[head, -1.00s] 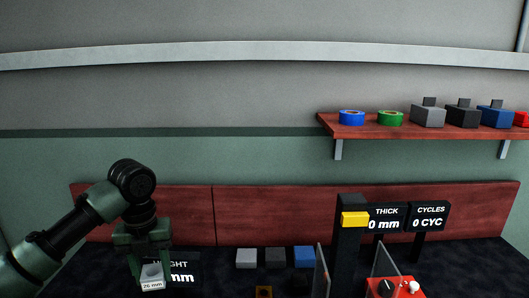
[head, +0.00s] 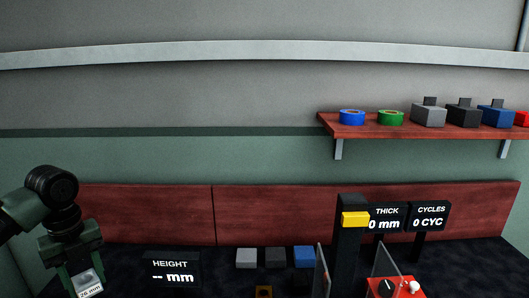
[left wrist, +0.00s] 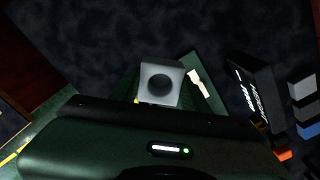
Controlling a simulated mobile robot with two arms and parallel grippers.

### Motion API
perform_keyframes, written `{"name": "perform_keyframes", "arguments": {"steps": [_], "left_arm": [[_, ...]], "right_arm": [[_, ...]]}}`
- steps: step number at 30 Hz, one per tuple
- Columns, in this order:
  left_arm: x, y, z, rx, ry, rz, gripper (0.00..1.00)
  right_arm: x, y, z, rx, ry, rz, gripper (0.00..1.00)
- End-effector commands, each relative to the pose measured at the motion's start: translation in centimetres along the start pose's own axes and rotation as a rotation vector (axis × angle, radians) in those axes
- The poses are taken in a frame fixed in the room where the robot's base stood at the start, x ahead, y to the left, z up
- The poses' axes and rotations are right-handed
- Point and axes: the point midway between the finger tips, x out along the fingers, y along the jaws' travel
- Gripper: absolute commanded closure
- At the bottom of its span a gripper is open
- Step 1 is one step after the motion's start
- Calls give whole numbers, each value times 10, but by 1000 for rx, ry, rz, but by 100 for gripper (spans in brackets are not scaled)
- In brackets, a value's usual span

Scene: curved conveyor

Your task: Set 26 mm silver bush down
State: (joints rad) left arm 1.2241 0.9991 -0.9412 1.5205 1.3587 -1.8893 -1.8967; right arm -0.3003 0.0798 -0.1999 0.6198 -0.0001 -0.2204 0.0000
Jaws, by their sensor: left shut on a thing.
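The silver bush (head: 88,280) is a light grey block with a "26 mm" label, low at the left of the head view. My left gripper (head: 84,270) is shut on it and holds it tilted. In the left wrist view the bush (left wrist: 160,84) shows its top with a dark round hole, between the green fingers of my left gripper (left wrist: 155,95). Dark surface shows around it; I cannot tell how high above it the bush is. My right gripper is not in view.
A height display (head: 171,269) reading "-- mm" stands right of my left gripper. Grey (head: 246,258), dark (head: 275,257) and blue (head: 304,257) blocks sit farther right.

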Motion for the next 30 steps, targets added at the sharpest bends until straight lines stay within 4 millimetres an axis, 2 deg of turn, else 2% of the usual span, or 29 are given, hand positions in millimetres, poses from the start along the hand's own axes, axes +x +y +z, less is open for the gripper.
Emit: {"name": "perform_keyframes", "arguments": {"steps": [5,15,30], "left_arm": [[6,-10,-19,-212,0,0,100],[23,-26,-72,-789,1,0,100],[46,-31,-160,-1638,0,1,100]], "right_arm": [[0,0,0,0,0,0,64],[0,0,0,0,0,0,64],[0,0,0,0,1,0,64]]}}
